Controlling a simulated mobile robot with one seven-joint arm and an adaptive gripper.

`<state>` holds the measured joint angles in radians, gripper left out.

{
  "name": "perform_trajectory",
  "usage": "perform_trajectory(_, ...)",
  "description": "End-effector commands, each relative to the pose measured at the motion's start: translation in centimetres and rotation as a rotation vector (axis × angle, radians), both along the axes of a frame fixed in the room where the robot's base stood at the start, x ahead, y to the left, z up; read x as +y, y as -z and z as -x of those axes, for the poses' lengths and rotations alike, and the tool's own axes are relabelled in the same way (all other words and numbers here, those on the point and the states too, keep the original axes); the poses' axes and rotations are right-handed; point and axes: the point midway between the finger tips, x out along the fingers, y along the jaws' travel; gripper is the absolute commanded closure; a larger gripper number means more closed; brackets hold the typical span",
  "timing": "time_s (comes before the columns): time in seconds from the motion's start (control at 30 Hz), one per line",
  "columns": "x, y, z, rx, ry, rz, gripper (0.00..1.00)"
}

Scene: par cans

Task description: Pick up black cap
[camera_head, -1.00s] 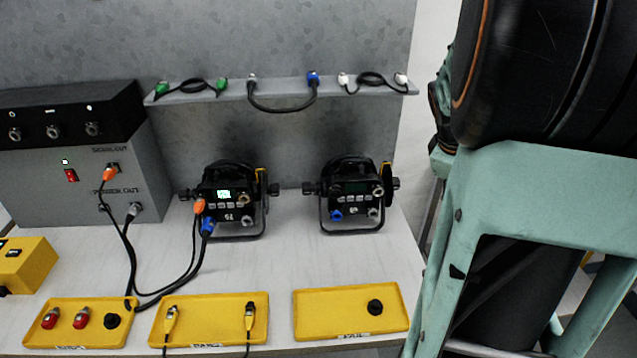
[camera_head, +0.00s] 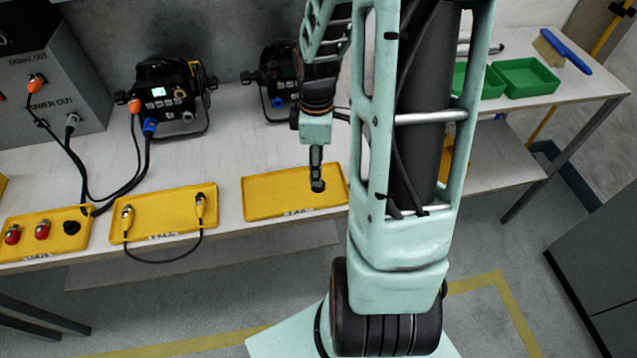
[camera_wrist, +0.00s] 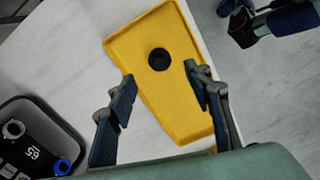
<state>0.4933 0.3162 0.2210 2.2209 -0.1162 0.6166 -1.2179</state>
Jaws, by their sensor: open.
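A round black cap (camera_wrist: 159,59) lies in a yellow tray (camera_wrist: 185,105), seen between my fingers in the wrist view. My gripper (camera_wrist: 159,84) is open and empty, its two fingers apart on either side of the cap in that picture. In the head view my gripper (camera_head: 317,180) points down over the right yellow tray (camera_head: 270,205) and largely hides the cap there. I cannot tell the exact height of the fingertips above it. Another black cap (camera_head: 71,227) lies in the left yellow tray.
The left tray (camera_head: 30,252) also holds red connectors (camera_head: 42,230). The middle tray (camera_head: 165,220) holds yellow connectors joined by a black cable. Par cans (camera_head: 165,95) stand behind on the white table. Green bins (camera_head: 525,78) and a blue-handled brush (camera_head: 566,52) are at the right.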

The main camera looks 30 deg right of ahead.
Motion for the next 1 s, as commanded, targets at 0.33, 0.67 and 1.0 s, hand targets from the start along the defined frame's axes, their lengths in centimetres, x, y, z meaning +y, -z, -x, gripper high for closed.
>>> perform_trajectory(0.33, -0.4, 4.2, 0.4, 0.003, 0.000, -0.001, 0.54)
perform_trajectory(0.67, -0.4, 5.4, 0.3, -0.002, 0.001, 0.001, 0.54)
perform_trajectory(1.0, -0.4, 5.4, 0.3, -0.002, 0.001, 0.001, 0.84)
